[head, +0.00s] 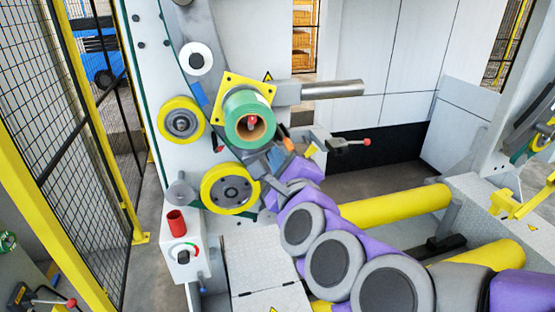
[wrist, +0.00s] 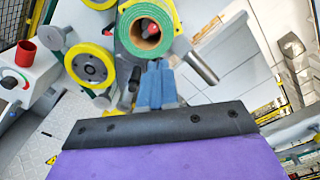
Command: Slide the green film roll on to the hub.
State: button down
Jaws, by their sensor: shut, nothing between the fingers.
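The green film roll (head: 249,118) sits at the yellow square plate (head: 229,84) on the machine's upright panel. Its brown core faces me, and a red-tipped hub end (head: 252,121) shows inside the core, so the roll is around the hub. The wrist view also shows the roll (wrist: 146,32) with the red tip inside it. How far along the hub it sits is hard to tell. My gripper (wrist: 155,68) is shut and empty, just below the roll's near end. In the head view my gripper (head: 273,158) is partly hidden by my arm; whether it touches the roll is unclear.
Yellow rollers (head: 181,119) and (head: 230,188) flank the roll on the left and below. A metal bar (head: 332,89) juts out to the right. A mesh fence (head: 50,100) bounds the left side.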

jog(key=p, duration=0.9)
send_near(258, 114)
jog(key=p+x, duration=0.1)
jog(key=x, duration=0.5)
jog(key=shift+w+a+p, duration=0.3)
jog(key=shift+p, duration=0.1)
jog(key=shift+w+r, duration=0.1)
jog(key=shift+d+r, duration=0.1)
jog(key=shift+d, duration=0.05)
dwell(0.5)
